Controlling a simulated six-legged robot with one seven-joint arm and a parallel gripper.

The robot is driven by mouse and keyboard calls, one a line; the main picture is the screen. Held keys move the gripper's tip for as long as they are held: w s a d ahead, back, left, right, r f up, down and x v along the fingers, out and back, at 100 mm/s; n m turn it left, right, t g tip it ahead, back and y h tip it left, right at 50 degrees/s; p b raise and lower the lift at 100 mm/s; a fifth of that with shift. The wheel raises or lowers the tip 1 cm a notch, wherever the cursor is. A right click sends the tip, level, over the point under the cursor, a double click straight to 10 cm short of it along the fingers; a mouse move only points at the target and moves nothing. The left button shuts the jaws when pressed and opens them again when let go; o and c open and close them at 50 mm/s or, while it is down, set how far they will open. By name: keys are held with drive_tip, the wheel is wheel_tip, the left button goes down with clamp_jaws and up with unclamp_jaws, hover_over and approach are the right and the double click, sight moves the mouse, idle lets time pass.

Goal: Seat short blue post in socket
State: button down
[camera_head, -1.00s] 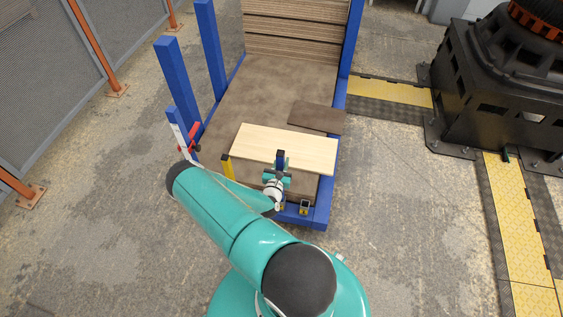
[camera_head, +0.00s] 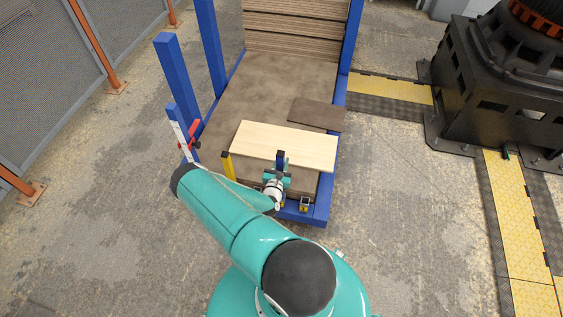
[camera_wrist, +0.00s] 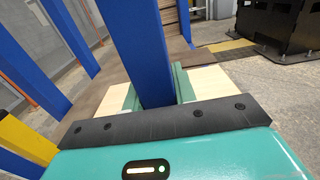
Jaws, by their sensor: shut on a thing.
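The short blue post (camera_head: 280,156) is held upright by my gripper (camera_head: 278,175) just in front of the pale board, at the near end of the blue-framed cart. In the wrist view the blue post (camera_wrist: 140,45) rises between the two green fingers of my gripper (camera_wrist: 156,88), which are shut on it. Its lower end is hidden behind the gripper body. A small dark and yellow socket (camera_head: 304,204) shows on the cart's near blue edge, right of my gripper. Whatever lies directly below the post is hidden by my arm.
The pale board (camera_head: 284,145) lies across the cart, with a brown board (camera_head: 317,115) behind it. A yellow post (camera_head: 228,166) stands left of my gripper. Tall blue posts (camera_head: 178,83) line the cart's left side. A black machine (camera_head: 495,90) stands at right.

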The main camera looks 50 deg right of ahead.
wheel_tip(320, 180, down, 8)
drive_tip(key=shift+r, duration=0.2)
idle(2.8)
drive_tip(key=c, duration=1.1)
unclamp_jaws()
drive_tip(key=shift+o, duration=0.2)
drive_tip(key=v, duration=1.3)
drive_tip(key=shift+s+a, duration=0.15)
drive_tip(key=shift+a, duration=0.2)
